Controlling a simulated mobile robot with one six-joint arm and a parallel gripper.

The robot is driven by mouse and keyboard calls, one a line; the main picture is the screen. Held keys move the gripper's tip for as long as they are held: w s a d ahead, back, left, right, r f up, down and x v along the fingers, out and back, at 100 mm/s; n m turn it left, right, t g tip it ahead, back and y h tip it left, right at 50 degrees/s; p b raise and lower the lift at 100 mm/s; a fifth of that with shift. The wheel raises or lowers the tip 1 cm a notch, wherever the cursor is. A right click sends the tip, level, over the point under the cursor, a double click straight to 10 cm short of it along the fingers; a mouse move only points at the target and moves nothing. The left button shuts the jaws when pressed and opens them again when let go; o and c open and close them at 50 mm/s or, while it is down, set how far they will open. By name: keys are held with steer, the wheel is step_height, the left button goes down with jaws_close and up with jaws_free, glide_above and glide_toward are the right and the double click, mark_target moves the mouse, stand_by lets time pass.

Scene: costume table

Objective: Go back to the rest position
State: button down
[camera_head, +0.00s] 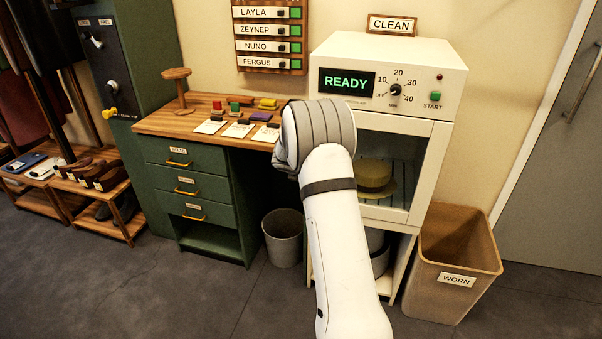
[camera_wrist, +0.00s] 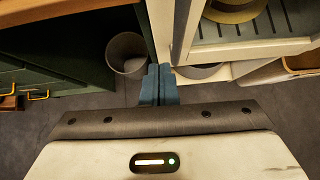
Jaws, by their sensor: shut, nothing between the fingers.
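My gripper (camera_wrist: 160,84) shows in the wrist view with its two blue-grey fingers together and nothing between them. It points down toward the gap between the green desk (camera_head: 196,170) and the white cabinet (camera_head: 427,165). In the head view my white arm reaches up in front of the cabinet, and the gripper is hidden behind it. The cabinet's display (camera_head: 346,83) reads READY. A straw-coloured hat (camera_head: 376,178) sits inside the cabinet; it also shows in the wrist view (camera_wrist: 236,10).
A grey bin (camera_head: 284,238) stands on the floor between desk and cabinet. A brown WORN bin (camera_head: 458,262) stands right of the cabinet. Cards and small coloured blocks lie on the desk, beside a wooden stand (camera_head: 178,90). Shoe racks (camera_head: 98,205) are at left. The front floor is clear.

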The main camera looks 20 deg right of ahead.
steer(key=s+a+r+n+t+y+p, duration=0.1)
steer(key=s+a+r+n+t+y, duration=0.1)
steer(key=a+r+n, duration=0.4)
steer(key=s+a+r+n+t+y+p, duration=0.1)
steer(key=s+a+r+n, duration=0.3)
steer(key=r, duration=0.5)
steer(key=s+a+r+n+y, duration=0.55)
steer(key=s+a+n, duration=0.45)
steer(key=n, duration=0.4)
steer(key=s+a+n+g+p, duration=0.1)
steer(key=s+a+n+g, duration=0.1)
steer(key=s+n, duration=0.45)
steer(key=s+a+n+g+p, duration=0.1)
steer(key=s+a+n+g, duration=0.15)
steer(key=s+n, duration=0.4)
steer(key=s+d+f+n+g+h, duration=0.1)
steer(key=s+d+n, duration=0.1)
steer(key=s, duration=0.6)
steer(key=s+d+f+n+g+h, duration=0.1)
steer(key=s+d+n, duration=0.1)
steer(key=s+n, duration=0.3)
steer(key=s, duration=0.2)
steer(key=shift+s+f+g+p, duration=0.3)
steer(key=shift+s+g+p, duration=0.05)
steer(key=shift+s, duration=0.05)
steer(key=shift+h, duration=0.25)
